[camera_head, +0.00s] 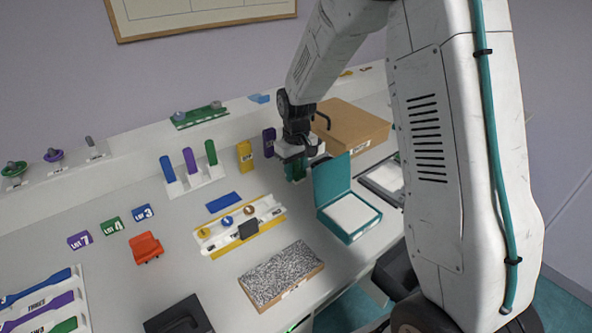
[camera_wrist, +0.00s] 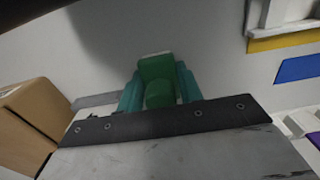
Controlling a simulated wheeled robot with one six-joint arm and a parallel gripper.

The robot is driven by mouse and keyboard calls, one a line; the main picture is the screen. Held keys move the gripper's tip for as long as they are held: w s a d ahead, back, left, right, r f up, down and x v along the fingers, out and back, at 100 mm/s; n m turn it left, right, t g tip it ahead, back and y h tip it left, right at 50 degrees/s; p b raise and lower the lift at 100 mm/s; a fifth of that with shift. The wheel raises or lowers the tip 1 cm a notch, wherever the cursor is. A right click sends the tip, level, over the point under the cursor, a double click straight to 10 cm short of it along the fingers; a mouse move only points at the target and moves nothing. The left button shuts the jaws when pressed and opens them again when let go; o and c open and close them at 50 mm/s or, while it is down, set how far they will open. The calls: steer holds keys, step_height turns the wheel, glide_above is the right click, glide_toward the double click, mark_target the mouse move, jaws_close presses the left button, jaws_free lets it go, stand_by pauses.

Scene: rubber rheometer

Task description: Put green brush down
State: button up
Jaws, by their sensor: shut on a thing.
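The green brush (camera_wrist: 158,80) is between the teal fingers of my gripper (camera_wrist: 160,98) in the wrist view. My gripper (camera_head: 296,172) is shut on it and points down over the white table. In the head view only a little green shows at the fingertips, between the dark purple block and the open teal box. The brush's lower end is hard to make out, so I cannot tell whether it touches the table.
An open teal box (camera_head: 345,232) stands close to the right of my gripper. A cardboard box (camera_head: 352,130) is behind it. A yellow block (camera_head: 245,156) and a dark purple block (camera_head: 269,142) stand to the left. A rack with coloured upright pieces (camera_head: 196,184) is farther left.

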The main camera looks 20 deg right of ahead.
mark_target(296, 162)
steer(key=shift+f, duration=0.15)
steer(key=o, duration=1)
step_height(296, 162, up, 12)
steer(key=shift+r, duration=0.25)
steer(key=s+r+m+t, duration=0.1)
steer(key=s+r, duration=0.4)
steer(key=s, duration=0.7)
steer(key=s+r+m, duration=0.1)
steer(key=s+r, duration=0.5)
steer(key=s, duration=0.7)
steer(key=shift+m, duration=0.4)
steer(key=s, duration=0.3)
steer(key=s+f, duration=0.1)
steer(key=s, duration=0.2)
steer(key=s+a+f, duration=0.1)
steer(key=s, duration=0.2)
steer(key=shift+s, duration=0.1)
